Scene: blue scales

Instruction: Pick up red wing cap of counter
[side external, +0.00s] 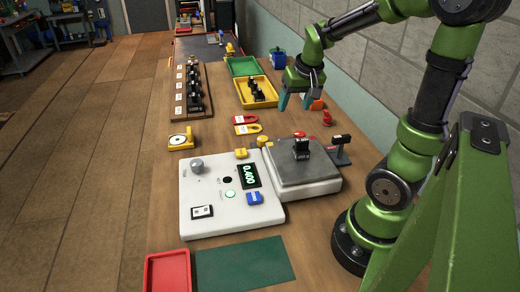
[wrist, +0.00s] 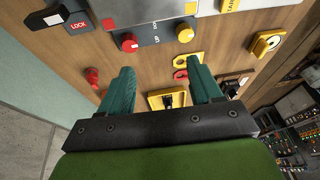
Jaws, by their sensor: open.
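A small red piece (side external: 326,118) stands on the wooden table near the wall, behind the scale. It looks like the red wing cap, but it is too small to be sure. It also shows in the wrist view (wrist: 92,76), left of the left finger. My gripper (side external: 296,102) is open and empty above the table, left of and beyond the red piece. In the wrist view my gripper (wrist: 162,82) has both teal fingers wide apart. The white counter box (side external: 225,208) with its 0.400 display stands nearer the camera, beside the grey scale (side external: 305,175).
A black weight (side external: 302,149) sits on the scale, beside a black stand (side external: 340,148). A yellow tray (side external: 244,93) with black weights and a green tray (side external: 242,67) lie beyond. A red round knob (wrist: 129,42) and yellow knob (wrist: 184,34) edge the scale. The wall bounds the right.

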